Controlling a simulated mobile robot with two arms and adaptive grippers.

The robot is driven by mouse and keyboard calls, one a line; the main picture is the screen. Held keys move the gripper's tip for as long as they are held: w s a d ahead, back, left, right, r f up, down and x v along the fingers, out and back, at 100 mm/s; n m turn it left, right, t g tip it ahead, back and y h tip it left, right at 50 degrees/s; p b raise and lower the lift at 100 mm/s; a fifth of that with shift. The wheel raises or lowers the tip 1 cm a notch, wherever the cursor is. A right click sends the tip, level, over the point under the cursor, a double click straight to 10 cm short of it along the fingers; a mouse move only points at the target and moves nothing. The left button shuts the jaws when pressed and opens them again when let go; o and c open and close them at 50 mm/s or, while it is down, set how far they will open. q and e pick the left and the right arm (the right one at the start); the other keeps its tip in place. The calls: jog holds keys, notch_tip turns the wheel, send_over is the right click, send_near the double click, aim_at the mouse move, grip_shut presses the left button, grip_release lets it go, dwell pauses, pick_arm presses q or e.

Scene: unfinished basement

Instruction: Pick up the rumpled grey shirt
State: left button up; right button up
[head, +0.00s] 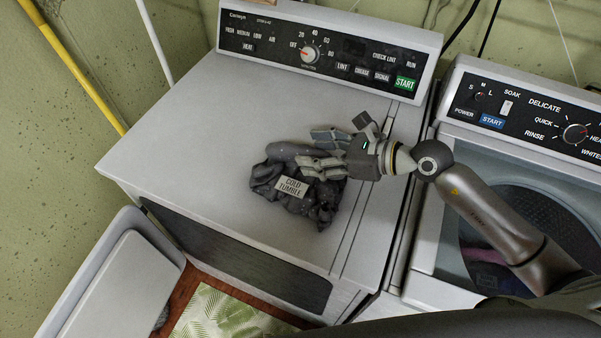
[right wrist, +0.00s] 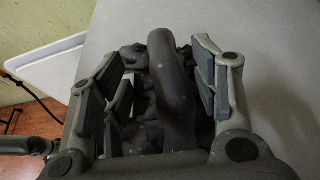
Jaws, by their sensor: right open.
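The rumpled dark grey shirt (head: 268,178) lies in a heap on top of the white dryer (head: 190,130). A pale tag reading "COLD TUMBLE" (head: 291,187) lies on it. My right gripper (head: 308,148) is open, reaching in from the right over the upper right part of the shirt and hiding some of it. In the right wrist view, dark grey folds of the shirt (right wrist: 165,75) lie between the spread fingers of the gripper (right wrist: 160,78). I cannot tell whether the fingers touch the cloth. My left gripper is not in view.
The dryer's control panel (head: 330,50) rises along its back edge. A light grey bin (head: 85,268) stands at lower left, by a leaf-patterned mat (head: 222,316). The dryer top left of the shirt is clear.

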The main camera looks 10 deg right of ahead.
aim_at(309, 150)
jog(key=x, duration=0.1)
jog(key=p+x, duration=0.1)
jog(key=x, duration=0.1)
jog(key=shift+w, duration=0.35)
jog(key=shift+w+a+f, duration=0.25)
jog(key=shift+a+f, duration=0.05)
jog(key=shift+a, duration=0.05)
jog(key=shift+c, duration=0.3)
grip_shut()
